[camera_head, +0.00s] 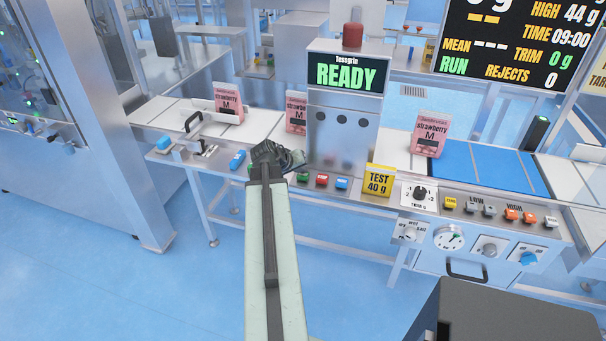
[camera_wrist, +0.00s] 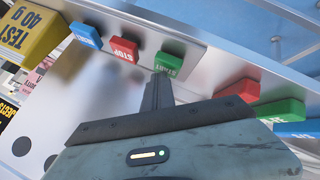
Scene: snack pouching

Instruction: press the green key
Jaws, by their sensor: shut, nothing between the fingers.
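The green key (camera_head: 302,177), marked START in the wrist view (camera_wrist: 168,63), is at the left end of a row on the machine's front, beside a red STOP key (camera_head: 322,180) and a blue key (camera_head: 342,183). My gripper (camera_head: 291,160) is shut and empty. In the wrist view its fingertips (camera_wrist: 160,77) are right at the green key's lower edge; I cannot tell whether they touch it. A second green key (camera_wrist: 282,110) sits at the right in the wrist view, between a red key (camera_wrist: 238,91) and a blue one (camera_wrist: 298,130).
A yellow TEST 40 g block (camera_head: 379,181) stands right of the keys. The READY display (camera_head: 346,74) stands above the machine. Pink pouches (camera_head: 228,103) stand on the line. A trim dial (camera_head: 419,194) and more coloured keys (camera_head: 511,214) are further right.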

